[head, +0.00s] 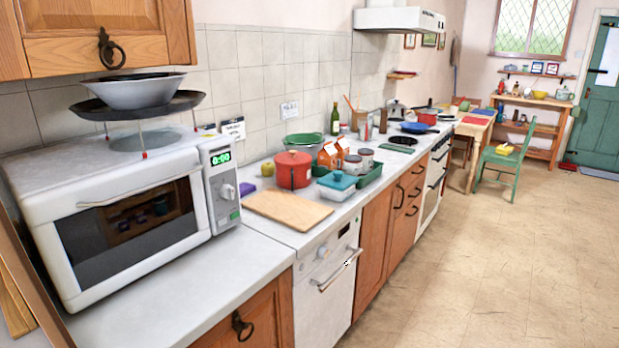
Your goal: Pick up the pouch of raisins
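I cannot make out a pouch of raisins for certain in the head view. Two small orange-and-white packages (328,156) stand on the counter behind a teal-lidded dish; they look like cartons, and their labels are too small to read. Neither of my grippers is in view.
A white microwave (130,215) with pans on top fills the near left counter. A wooden board (287,208), a teal-lidded dish (337,184) and a green tray (370,178) lie beyond. A green chair (505,165) stands by a far table. The floor (480,270) is clear.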

